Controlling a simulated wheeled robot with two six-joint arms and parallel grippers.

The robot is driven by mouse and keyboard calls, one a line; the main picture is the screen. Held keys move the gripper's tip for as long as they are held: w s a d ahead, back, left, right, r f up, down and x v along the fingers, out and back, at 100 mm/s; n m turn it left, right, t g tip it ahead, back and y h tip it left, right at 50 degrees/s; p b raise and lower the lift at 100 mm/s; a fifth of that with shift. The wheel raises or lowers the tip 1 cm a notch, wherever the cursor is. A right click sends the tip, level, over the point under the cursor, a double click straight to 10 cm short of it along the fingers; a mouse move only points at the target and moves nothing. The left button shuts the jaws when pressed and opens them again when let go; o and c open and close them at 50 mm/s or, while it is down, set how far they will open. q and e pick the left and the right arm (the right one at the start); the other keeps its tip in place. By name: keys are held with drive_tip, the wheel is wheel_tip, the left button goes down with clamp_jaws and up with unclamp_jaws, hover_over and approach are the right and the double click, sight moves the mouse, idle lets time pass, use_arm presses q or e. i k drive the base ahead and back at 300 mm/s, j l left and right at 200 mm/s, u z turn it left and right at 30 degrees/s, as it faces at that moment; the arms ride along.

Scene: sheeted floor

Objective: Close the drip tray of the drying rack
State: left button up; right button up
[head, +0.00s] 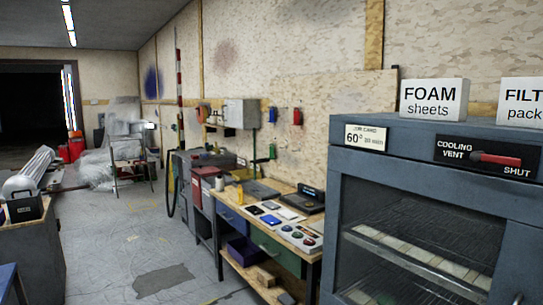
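A blue-grey cabinet (375,165) stands close at the right, cut off by the picture's edge. Through its window (420,215), wire shelves with pale flat pieces (408,252) show inside. I cannot tell whether this cabinet is the drying rack. No drip tray can be made out; the cabinet's lower part is outside the picture. A red lever (495,159) on its top panel points to the word SHUT, beside the words COOLING VENT. Neither of my grippers shows.
Boxes marked FOAM sheets (434,100) and FILT (522,103) stand on the cabinet. A wooden workbench (262,193) with drawers and small items runs along the right wall. A grey bench (36,250) stands at the left. The floor (135,230) between is mostly clear.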

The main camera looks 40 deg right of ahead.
sight(261, 192)
drive_tip(key=i+l+z, duration=0.1)
drive_tip(key=i+z, duration=0.15)
drive_tip(key=i, duration=0.55)
drive_tip(key=i+z, duration=0.1)
drive_tip(key=i, duration=1.6)
drive_tip(key=i+j+z, duration=0.1)
drive_tip(key=i, duration=1.55)
